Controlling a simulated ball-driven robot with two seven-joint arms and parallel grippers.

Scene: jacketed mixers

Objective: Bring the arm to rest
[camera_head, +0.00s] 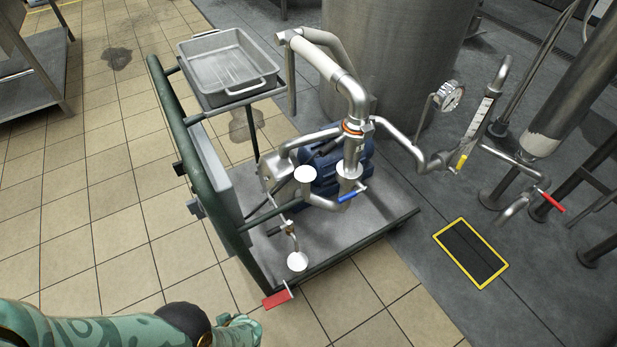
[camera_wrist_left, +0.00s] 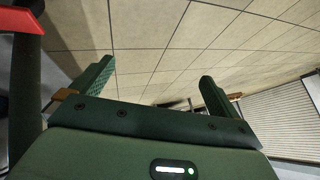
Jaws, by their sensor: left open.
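My left arm (camera_head: 95,325) comes in along the bottom left of the head view, with its far end at the bottom edge, beside the cart's near corner. In the left wrist view my left gripper (camera_wrist_left: 156,75) is open. Nothing is between its two green fingers, and tiled floor shows beyond them. My right gripper is in neither view.
A wheeled cart with a green tubular frame (camera_head: 203,170) carries a blue pump (camera_head: 337,172), steel pipes and a metal tray (camera_head: 228,66). A red handle (camera_head: 278,298) sticks out at its near corner, close to my left arm. Tiled floor (camera_head: 90,220) lies clear at left.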

